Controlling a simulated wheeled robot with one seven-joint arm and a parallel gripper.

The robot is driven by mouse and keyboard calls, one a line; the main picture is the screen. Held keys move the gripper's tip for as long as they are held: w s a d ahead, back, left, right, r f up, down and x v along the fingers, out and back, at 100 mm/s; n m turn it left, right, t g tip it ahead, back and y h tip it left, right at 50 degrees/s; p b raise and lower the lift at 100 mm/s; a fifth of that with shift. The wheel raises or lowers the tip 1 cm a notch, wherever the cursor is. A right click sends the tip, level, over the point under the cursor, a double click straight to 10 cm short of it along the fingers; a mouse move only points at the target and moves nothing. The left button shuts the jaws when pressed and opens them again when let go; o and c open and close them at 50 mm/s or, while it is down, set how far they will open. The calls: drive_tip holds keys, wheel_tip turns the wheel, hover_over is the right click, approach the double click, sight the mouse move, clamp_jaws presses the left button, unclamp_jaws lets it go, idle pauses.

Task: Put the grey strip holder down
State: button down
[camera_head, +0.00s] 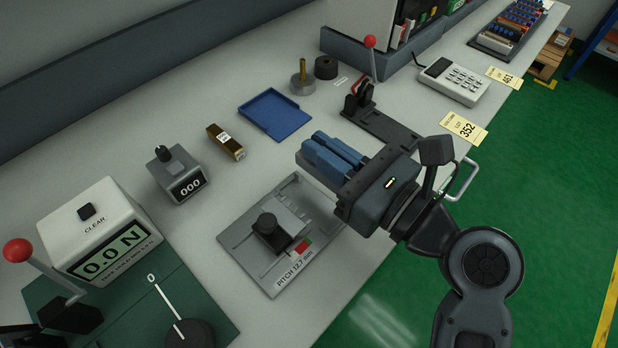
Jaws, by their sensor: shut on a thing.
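My gripper (318,155) reaches in from the right, above the bench, its blue fingers pointing left. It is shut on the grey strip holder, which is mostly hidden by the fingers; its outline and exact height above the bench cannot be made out. Just below and left of the fingers in the picture lies a grey fixture plate (240,237) with a black knob and the label "PITCH 12.7 mm". A blue tray (275,114), which looks empty, lies on the bench beyond the fingers, up and to the left.
A brown-and-gold block (226,142), a counter reading 000 (180,174) and a force display (103,238) stand to the left. A red-knobbed lever device (362,98) stands behind my gripper. Bare bench (215,205) shows between the counter and the fixture plate. The bench's front edge runs beneath my arm.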

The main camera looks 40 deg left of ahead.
drive_tip(key=shift+s+a+f, duration=0.25)
drive_tip(key=shift+s+f, duration=0.15)
drive_tip(key=shift+s, duration=0.15)
drive_tip(key=shift+s+a+f, duration=0.2)
drive_tip(key=shift+s+f, duration=0.15)
drive_tip(key=shift+s, duration=0.2)
drive_tip(key=shift+f, duration=1.95)
drive_tip(key=c, duration=1.2)
unclamp_jaws()
drive_tip(key=shift+f, duration=0.15)
drive_tip(key=shift+c, duration=0.2)
drive_tip(key=d, duration=0.8)
drive_tip(key=s+d+b, duration=0.1)
drive_tip(key=d, duration=0.3)
